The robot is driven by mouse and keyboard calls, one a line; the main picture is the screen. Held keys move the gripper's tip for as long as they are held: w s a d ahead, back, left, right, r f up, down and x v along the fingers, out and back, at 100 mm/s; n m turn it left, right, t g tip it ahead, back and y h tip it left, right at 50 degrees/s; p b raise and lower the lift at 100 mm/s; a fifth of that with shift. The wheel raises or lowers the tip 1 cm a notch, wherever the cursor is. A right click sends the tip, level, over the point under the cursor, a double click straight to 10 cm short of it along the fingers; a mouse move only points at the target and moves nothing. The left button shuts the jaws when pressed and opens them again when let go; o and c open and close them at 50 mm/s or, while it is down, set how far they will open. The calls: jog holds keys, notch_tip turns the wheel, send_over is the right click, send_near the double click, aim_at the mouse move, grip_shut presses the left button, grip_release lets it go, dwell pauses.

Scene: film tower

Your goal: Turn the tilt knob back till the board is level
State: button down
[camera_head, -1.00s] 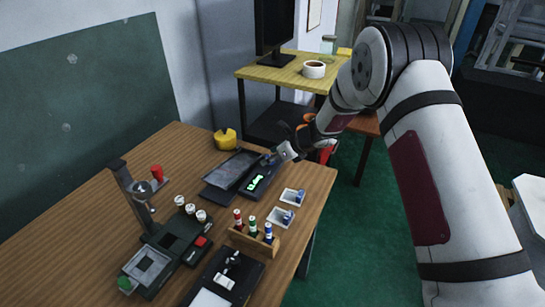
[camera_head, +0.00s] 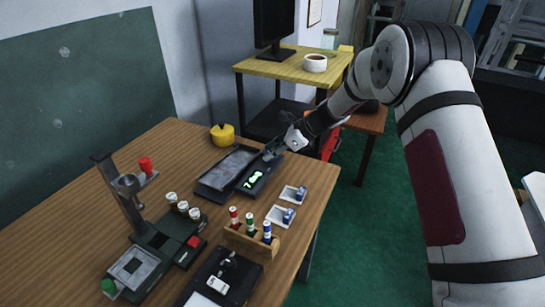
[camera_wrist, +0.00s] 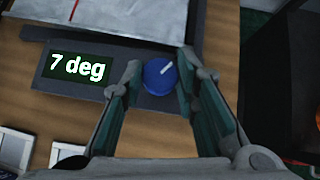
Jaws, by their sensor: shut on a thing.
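The blue tilt knob (camera_wrist: 158,77) sits at the right end of a dark control box (camera_wrist: 135,95) in the wrist view, its white mark pointing to the upper right. My gripper (camera_wrist: 160,66) is shut on the knob, one finger on each side. The lit display (camera_wrist: 79,66) on the box reads "7 deg". The grey board (camera_wrist: 115,20) with a red line lies along the box's far side. In the head view the board (camera_head: 228,168) lies beside the box, and my gripper (camera_head: 272,148) covers much of the knob.
A yellow pot (camera_head: 222,134) stands behind the board. Two small white trays (camera_head: 280,216) with blue items, a wooden rack (camera_head: 252,241) of coloured bottles and a dark stand (camera_head: 124,200) share the table. Green floor lies beyond the table's right edge.

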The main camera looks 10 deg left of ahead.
jog(key=n+g+b, duration=0.1)
jog(key=b, duration=0.1)
jog(key=n+g+b, duration=0.1)
jog(key=n+b, duration=0.1)
jog(key=n+g+b, duration=0.2)
jog(key=shift+w+f, duration=0.25)
jog(key=shift+w, duration=0.1)
jog(key=shift+r+n+g+h+b, duration=0.15)
jog(key=shift+n+g+h+b, duration=0.15)
jog(key=shift+n+g+b, duration=0.7)
jog(key=c, duration=1.3)
grip_release()
jog(key=shift+r, duration=0.1)
jog(key=shift+v, duration=5.9)
